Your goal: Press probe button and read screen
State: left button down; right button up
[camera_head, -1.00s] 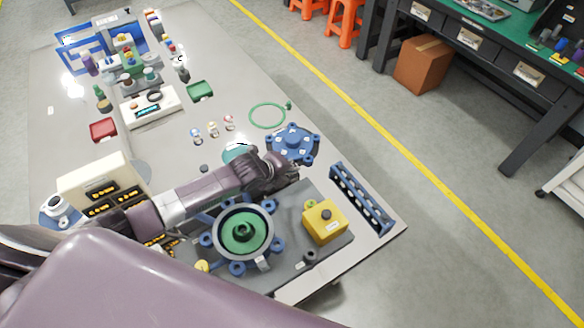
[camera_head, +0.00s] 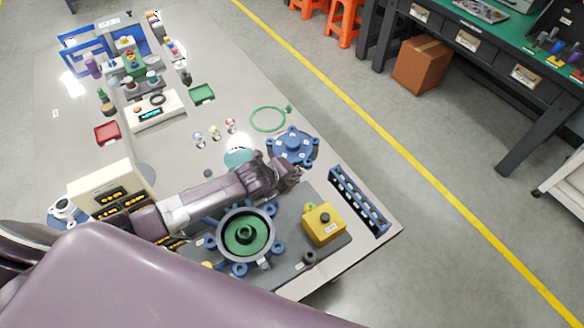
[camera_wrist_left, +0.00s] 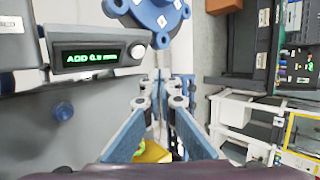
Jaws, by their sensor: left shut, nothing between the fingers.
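The left wrist view shows a dark grey probe display (camera_wrist_left: 72,58) with green text that looks like "ADD 0.9 mm"; the last letters are blurred. A round white button (camera_wrist_left: 137,50) is at its right end. I cannot pick this display out in the head view. My left gripper (camera_head: 290,176) is shut and empty, between the blue lobed lid (camera_head: 292,142) and the yellow box (camera_head: 320,231). In the wrist view, its blue fingers (camera_wrist_left: 160,100) are below and right of the white button, apart from it in the picture. My right gripper is out of view.
A blue ring housing with a green centre (camera_head: 245,234) stands in front of my left arm. A blue slotted rail (camera_head: 358,200) lies near the table's right edge. A green ring (camera_head: 268,118) and a white instrument with a lit screen (camera_head: 172,113) are farther back.

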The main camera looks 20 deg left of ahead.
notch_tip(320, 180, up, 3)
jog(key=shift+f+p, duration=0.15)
jog(key=shift+p, duration=0.85)
